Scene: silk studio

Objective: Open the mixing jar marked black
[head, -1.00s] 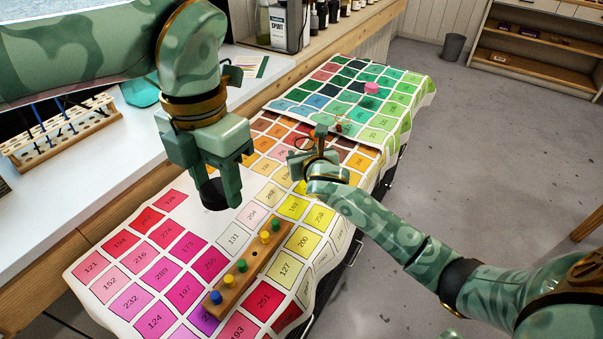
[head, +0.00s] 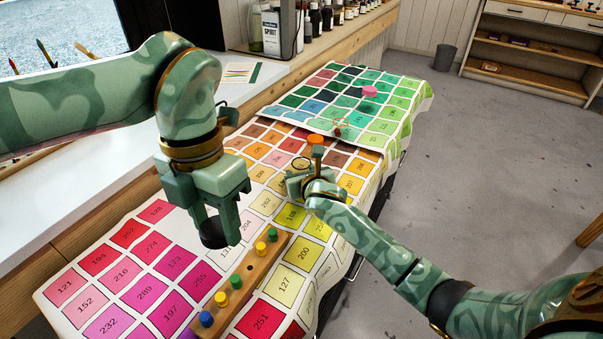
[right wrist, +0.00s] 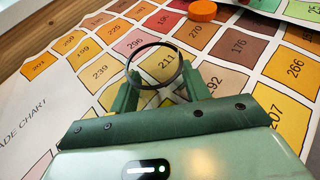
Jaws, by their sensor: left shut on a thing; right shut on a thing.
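My left gripper (head: 222,222) points down, shut on a dark, short round thing (head: 213,238). It is above the colour chart, left of the peg rack; no marking on it can be read. My right gripper (head: 303,172) is shut on a thin dark-rimmed ring (right wrist: 181,66), over the middle of the chart. In the right wrist view the chart shows through the ring, between the two fingers; I cannot tell whether it is a clear jar or a lens. The two held things are apart. I see no label saying black.
The chart (head: 105,247) covers the long table. A wooden rack (head: 250,268) with coloured pegs lies near the left gripper. An orange disc (head: 315,140) lies just beyond the right gripper, a pink one (head: 370,91) farther back. Bottles stand on the counter behind. Floor at right is clear.

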